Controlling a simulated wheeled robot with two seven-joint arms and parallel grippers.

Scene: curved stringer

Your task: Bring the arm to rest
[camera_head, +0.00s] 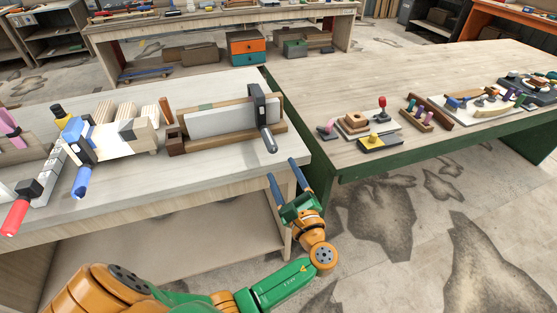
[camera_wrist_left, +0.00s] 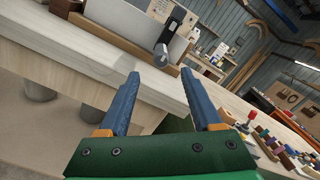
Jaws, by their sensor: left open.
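My left gripper (camera_head: 286,179) is open and empty, with its two blue fingers apart. In the head view it hangs off the front right corner of the pale workbench (camera_head: 235,190), over the floor gap beside the green-edged table. The green and orange left arm reaches up to it from the bottom. In the left wrist view the open fingers (camera_wrist_left: 165,105) point toward the bench edge, with nothing between them. The curved stringer's clamped assembly (camera_head: 225,122) sits on the bench, apart from the gripper. My right gripper is not in view.
A black clamp (camera_head: 262,117) stands at the assembly's right end. More clamps with blue and red handles stand at the bench's left. The green-edged table (camera_head: 420,100) at right carries several small fixtures with coloured knobs. Stained open floor (camera_head: 390,225) lies at lower right.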

